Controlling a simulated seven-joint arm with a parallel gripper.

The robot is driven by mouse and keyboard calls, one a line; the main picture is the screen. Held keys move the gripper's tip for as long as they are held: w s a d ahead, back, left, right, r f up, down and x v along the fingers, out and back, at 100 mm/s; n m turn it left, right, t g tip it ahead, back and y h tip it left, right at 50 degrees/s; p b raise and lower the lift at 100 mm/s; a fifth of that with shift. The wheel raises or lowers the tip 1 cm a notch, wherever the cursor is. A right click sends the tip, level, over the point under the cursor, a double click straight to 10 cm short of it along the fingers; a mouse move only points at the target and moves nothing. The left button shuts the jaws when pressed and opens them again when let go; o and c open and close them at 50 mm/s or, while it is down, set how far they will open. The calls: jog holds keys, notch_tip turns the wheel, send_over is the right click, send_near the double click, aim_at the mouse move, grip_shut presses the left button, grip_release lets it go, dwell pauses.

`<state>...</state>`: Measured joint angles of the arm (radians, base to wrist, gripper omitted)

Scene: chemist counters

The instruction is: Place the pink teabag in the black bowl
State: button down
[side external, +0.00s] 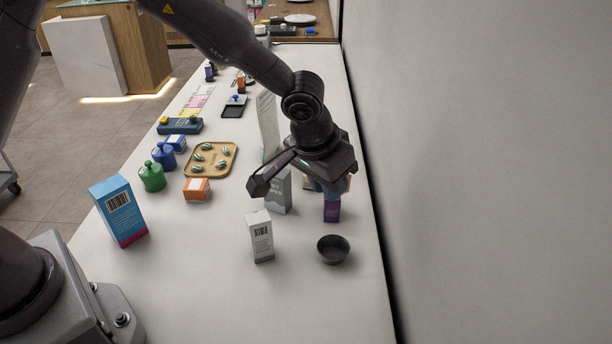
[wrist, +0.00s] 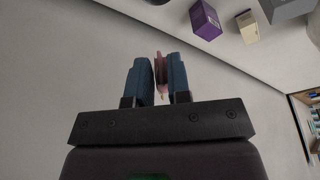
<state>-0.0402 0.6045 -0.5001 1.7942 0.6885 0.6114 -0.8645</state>
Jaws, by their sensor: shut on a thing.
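The black bowl (side external: 333,249) stands upright on the white counter near its right edge, in the side view; no contents are visible in it. My gripper (side external: 328,187) is above the counter, behind the bowl in that view, partly hidden by my wrist. In the wrist view the blue fingers of my gripper (wrist: 159,78) are closed around the thin pink teabag (wrist: 161,68), which stands edge-on between them. The teabag is mostly hidden in the side view.
A purple box (side external: 332,209) stands just below my gripper. A white-grey box (side external: 260,237) stands left of the bowl, with a grey box (side external: 281,193) behind it. A wooden tray (side external: 231,167) lies farther left. A wall (side external: 480,170) borders the right side. The counter's front is clear.

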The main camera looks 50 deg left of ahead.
send_over(324, 258)
notch_tip(324, 258, down, 5)
jog(key=shift+t, duration=0.4)
jog(key=shift+w+a+f, duration=0.1)
jog(key=shift+f, duration=1.3)
jog(key=shift+w+a+f, duration=0.1)
jog(key=shift+w+f, duration=0.05)
jog(key=shift+f, duration=1.25)
jog(key=shift+w+a+f, duration=0.1)
jog(key=shift+f, duration=1.3)
jog(key=c, duration=1)
grip_release()
notch_tip(324, 258, up, 7)
